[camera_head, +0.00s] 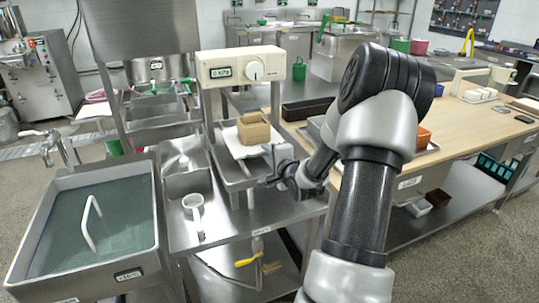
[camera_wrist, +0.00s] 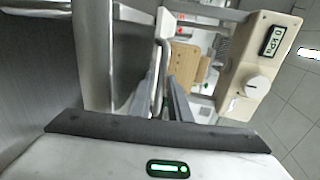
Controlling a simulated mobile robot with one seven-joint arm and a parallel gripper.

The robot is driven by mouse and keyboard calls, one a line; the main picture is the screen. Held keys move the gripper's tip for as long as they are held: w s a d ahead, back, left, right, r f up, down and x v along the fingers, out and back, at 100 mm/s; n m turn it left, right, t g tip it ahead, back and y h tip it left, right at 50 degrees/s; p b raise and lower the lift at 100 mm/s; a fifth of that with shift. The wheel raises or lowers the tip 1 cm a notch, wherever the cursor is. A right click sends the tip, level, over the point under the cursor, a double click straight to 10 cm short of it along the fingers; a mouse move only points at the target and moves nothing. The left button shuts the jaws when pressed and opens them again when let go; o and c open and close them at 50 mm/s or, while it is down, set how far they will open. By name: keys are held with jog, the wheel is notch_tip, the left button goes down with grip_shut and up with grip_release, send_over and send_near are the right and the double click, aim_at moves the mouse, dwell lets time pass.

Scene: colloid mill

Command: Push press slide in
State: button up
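The press has a cream control head (camera_head: 240,68) with a round knob and a display reading in kPa; it also shows in the wrist view (camera_wrist: 258,65). Below it, the press slide (camera_head: 238,172) is a metal tray, with a white sheet and a tan block (camera_head: 254,129) on it. The block also shows in the wrist view (camera_wrist: 188,66). My gripper (camera_head: 270,181) is at the slide's front right side. In the wrist view my fingers (camera_wrist: 170,98) are close beside a thin upright metal bar (camera_wrist: 160,62). Whether they touch or grip it is unclear.
A white cup-like piece (camera_head: 194,206) is on the steel bench in front of the press. A wooden worktable (camera_head: 455,118) with trays stands at the right.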

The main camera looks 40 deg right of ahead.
jog(key=p+v, duration=0.3)
jog(key=v, duration=1.4)
jog(key=shift+s+p, duration=0.2)
jog(key=shift+p, duration=0.15)
jog(key=shift+o, duration=0.4)
